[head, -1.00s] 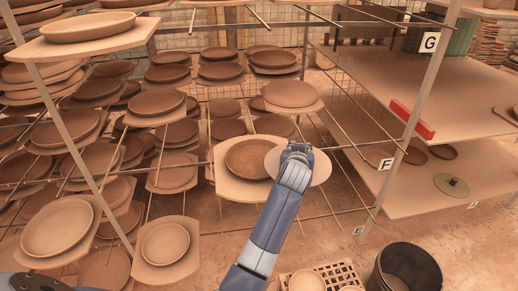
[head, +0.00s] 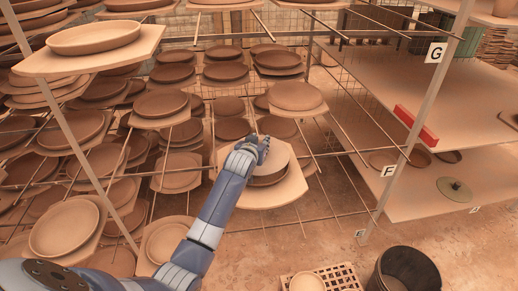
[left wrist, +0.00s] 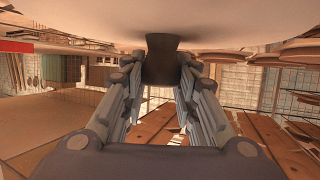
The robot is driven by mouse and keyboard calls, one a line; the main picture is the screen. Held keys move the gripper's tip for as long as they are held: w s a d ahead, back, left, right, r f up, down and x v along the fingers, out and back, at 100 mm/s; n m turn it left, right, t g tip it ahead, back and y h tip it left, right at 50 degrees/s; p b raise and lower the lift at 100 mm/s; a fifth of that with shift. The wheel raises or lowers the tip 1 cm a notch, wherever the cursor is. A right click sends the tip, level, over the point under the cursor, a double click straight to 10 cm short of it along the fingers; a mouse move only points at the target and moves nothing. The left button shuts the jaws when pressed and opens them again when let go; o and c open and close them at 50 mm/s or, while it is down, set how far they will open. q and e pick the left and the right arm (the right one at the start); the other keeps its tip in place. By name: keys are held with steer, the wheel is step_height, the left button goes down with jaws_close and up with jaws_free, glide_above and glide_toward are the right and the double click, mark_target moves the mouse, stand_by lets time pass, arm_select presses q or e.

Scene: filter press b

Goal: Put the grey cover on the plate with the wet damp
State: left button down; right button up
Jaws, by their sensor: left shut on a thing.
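My left gripper (head: 257,147) is shut on the knob of the pale grey round cover (head: 280,158). In the left wrist view the fingers (left wrist: 162,68) close on the dark knob (left wrist: 166,55), and the cover's broad face (left wrist: 80,20) fills the top. The cover lies level over the brown damp-looking plate (head: 270,181), whose near rim shows below it. I cannot tell whether cover and plate touch. The plate sits on a pale board (head: 256,197) on the rack bars. My gripper and forearm hide the cover's left part. My right gripper is not in view.
Racks of brown plates on boards (head: 64,234) stand at left and behind. Thin rods stick out around the board. At right, a shelf (head: 430,200) holds a greenish knobbed lid (head: 455,190). A dark bucket (head: 405,270) and a crate (head: 345,275) stand on the floor below.

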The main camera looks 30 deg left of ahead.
arm_select(q)
step_height(320, 180, down, 3)
steer(key=shift+f, duration=0.25)
steer(key=c, duration=1.2)
jaws_free()
steer(key=shift+f, duration=0.1)
steer(key=shift+c, duration=0.2)
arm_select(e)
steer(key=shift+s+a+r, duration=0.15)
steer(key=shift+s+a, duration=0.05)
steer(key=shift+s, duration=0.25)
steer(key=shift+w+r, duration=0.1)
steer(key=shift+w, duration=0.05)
arm_select(q)
steer(key=shift+s, duration=0.1)
steer(key=shift+s+d+r, duration=0.15)
steer(key=shift+s+r, duration=0.1)
steer(key=shift+s, duration=0.05)
steer(key=v, duration=1.1)
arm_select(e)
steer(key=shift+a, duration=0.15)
